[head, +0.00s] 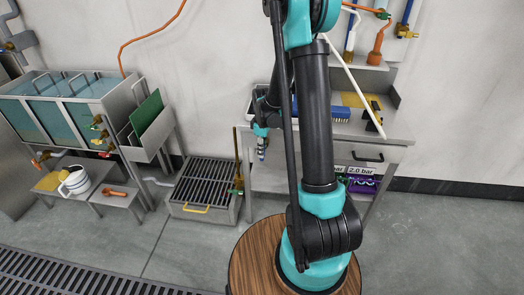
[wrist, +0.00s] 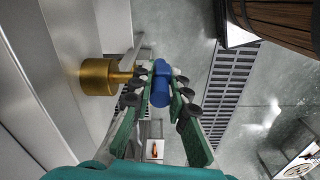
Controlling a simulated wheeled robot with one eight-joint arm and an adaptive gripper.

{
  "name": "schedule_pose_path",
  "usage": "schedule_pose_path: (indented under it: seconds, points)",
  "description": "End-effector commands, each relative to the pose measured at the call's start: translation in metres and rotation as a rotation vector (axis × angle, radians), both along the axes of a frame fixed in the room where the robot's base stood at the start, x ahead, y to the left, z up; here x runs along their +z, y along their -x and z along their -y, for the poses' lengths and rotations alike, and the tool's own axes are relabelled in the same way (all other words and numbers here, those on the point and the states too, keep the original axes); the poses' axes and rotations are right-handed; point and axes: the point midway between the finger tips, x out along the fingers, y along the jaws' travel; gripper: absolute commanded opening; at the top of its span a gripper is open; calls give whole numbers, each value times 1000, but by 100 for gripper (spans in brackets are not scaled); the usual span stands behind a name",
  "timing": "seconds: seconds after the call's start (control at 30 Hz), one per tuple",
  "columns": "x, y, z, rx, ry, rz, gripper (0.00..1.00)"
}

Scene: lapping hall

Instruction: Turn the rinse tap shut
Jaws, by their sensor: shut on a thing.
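In the wrist view a tap with a round brass body (wrist: 98,77) stands out to the left, on a pale grey metal surface. Its blue handle (wrist: 161,92) lies between the green fingers of my gripper (wrist: 162,72), which is shut on it. The fingers hide parts of the handle's sides. In the head view my gripper (head: 262,153) hangs beside the left end of the grey bench. The tap's handle is too small or hidden to make out there. I cannot tell how far the tap is turned.
A grated metal tray (head: 205,185) stands on the floor left of my gripper. A tank bench (head: 75,95) with small taps is farther left, with a white mug (head: 75,183) below. The grey bench (head: 350,130) carries a blue brush (head: 352,100). Grey floor is open in front.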

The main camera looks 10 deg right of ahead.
Motion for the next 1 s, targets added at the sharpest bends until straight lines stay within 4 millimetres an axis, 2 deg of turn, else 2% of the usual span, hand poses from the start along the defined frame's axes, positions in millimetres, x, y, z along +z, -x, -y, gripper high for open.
schedule_pose_path:
  seconds: [0.7,1.0]
  points:
    - [-2,2,9,-5,-453,150,0]
    - [-3,2,9,-2,-574,188,0]
